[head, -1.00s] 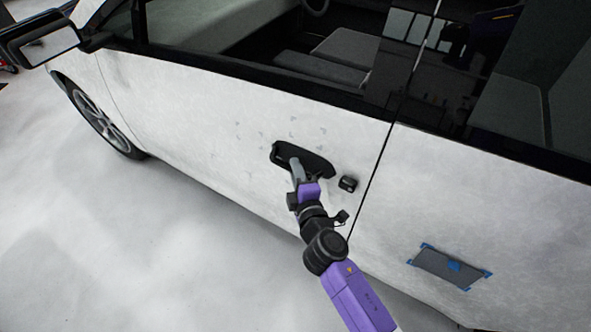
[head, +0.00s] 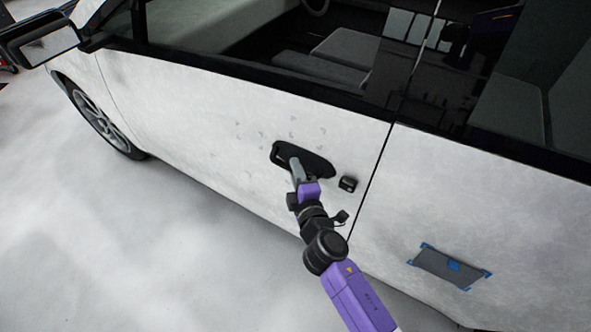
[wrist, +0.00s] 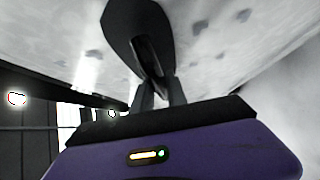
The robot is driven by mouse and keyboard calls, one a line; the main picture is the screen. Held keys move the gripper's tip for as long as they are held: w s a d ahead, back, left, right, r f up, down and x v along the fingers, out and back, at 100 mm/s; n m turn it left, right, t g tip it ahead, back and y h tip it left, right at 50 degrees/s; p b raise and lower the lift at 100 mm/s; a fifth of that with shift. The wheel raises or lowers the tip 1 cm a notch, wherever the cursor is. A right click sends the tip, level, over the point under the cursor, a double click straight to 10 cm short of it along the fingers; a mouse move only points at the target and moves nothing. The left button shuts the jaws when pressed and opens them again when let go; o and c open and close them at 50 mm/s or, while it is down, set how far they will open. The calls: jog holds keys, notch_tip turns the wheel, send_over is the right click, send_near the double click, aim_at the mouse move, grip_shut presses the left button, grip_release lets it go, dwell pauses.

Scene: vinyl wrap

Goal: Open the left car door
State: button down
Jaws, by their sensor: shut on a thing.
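The white car door (head: 230,110) fills the middle of the head view. It sits flush with the panel behind it along a dark seam. Its black handle (head: 318,165) lies in a dark oval recess. My gripper (head: 296,170) is at the left part of the handle, with its fingers reaching into the recess. In the wrist view the handle (wrist: 128,22) is at the top centre, and my gripper's fingers (wrist: 160,92) are shut on it. The fingertips are partly hidden against the dark handle.
A small black piece (head: 348,184) sits right of the handle. A grey patch with blue tape (head: 450,266) is on the rear panel. The side mirror (head: 45,42) juts out at the upper left. Pale floor (head: 130,240) beside the car is clear.

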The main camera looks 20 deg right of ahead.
jog(key=shift+a+f+b, duration=0.1)
jog(key=shift+f+b, duration=0.05)
jog(key=shift+b, duration=0.15)
jog(key=shift+a+f+h+b, duration=0.15)
jog(key=shift+h+b, duration=0.15)
jog(key=shift+b, duration=0.25)
jog(key=shift+a+m+h+b, duration=0.4)
jog(key=shift+m+b, duration=0.1)
jog(key=shift+b, duration=0.7)
jog(key=shift+s+a+r+m+g+h+b, duration=0.1)
jog(key=shift+a+m+g+h+b, duration=0.3)
jog(key=shift+h+b, duration=0.35)
jog(key=shift+w+a+r+m+g+h+b, duration=0.1)
jog(key=shift+a+m+g+h+b, duration=0.15)
jog(key=shift+m+h+b, duration=0.45)
jog(key=shift+s+a+m+g+h+b, duration=0.1)
jog(key=shift+a+m+g+h+b, duration=0.3)
jog(key=shift+b, duration=0.55)
